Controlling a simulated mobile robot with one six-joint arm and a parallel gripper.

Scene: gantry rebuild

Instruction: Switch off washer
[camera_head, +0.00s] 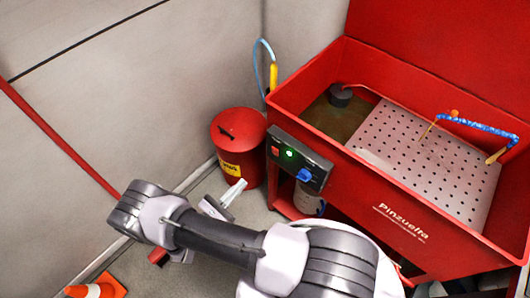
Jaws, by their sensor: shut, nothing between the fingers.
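The washer is a red open-topped tub (400,185) marked "Pinzuella", at the right. A dark control box (314,165) is fixed to its left front side. The box bears a red button (275,150), a lit green light (290,154) and a blue knob (304,175). My gripper (239,185) is at the end of my grey and white arm, left of the control box and below it in the picture. It is shut and empty, apart from the box. My arm crosses the lower middle and hides part of the floor and the tub's lower front.
An orange cone (97,288) is at the lower left. A perforated tray (433,160) lies in the tub.

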